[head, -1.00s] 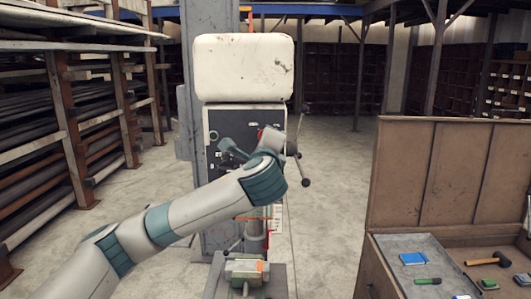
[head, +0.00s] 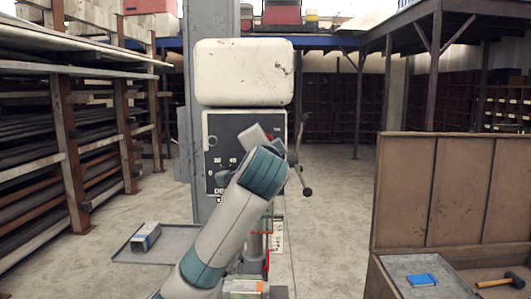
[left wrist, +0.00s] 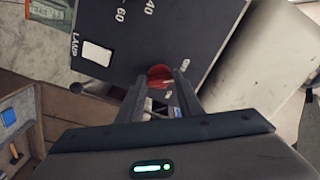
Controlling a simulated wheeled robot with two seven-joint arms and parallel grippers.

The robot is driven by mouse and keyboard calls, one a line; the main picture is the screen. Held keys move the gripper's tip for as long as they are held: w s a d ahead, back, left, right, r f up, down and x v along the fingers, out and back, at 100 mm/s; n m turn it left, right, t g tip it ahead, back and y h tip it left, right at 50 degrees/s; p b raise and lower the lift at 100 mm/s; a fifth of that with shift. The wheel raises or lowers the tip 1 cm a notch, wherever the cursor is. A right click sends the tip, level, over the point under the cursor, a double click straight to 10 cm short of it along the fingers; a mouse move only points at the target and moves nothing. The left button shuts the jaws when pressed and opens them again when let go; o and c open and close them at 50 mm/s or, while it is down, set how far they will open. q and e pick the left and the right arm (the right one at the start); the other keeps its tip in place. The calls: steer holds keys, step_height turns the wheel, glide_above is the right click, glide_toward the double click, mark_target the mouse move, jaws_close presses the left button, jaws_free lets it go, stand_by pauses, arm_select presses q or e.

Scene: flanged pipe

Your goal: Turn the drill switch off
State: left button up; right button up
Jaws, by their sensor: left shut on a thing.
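The drill press has a dark control panel (head: 222,130) with white lettering under a worn cream-coloured head cover (head: 245,72). A red switch knob (left wrist: 160,76) sits on the panel in the left wrist view. My left gripper (left wrist: 161,86) has its two fingers on either side of the red knob and is shut on it. The finger contact is partly hidden. In the head view my left arm covers much of the panel's right half and most of the gripper. My right gripper is not in view.
The drill's lever handle (head: 306,191) sticks out right of the panel. A wooden chest (head: 440,195) stands open at the right with a hammer (head: 505,281) and a blue item (head: 422,280). Pipe racks (head: 75,150) line the left.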

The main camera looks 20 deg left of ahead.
arm_select(q)
steer(key=shift+d+f+n+b, duration=0.15)
steer(key=shift+n+b, duration=0.35)
steer(key=shift+n, duration=0.8)
steer(key=o, duration=1.1)
steer(key=shift+s, duration=0.1)
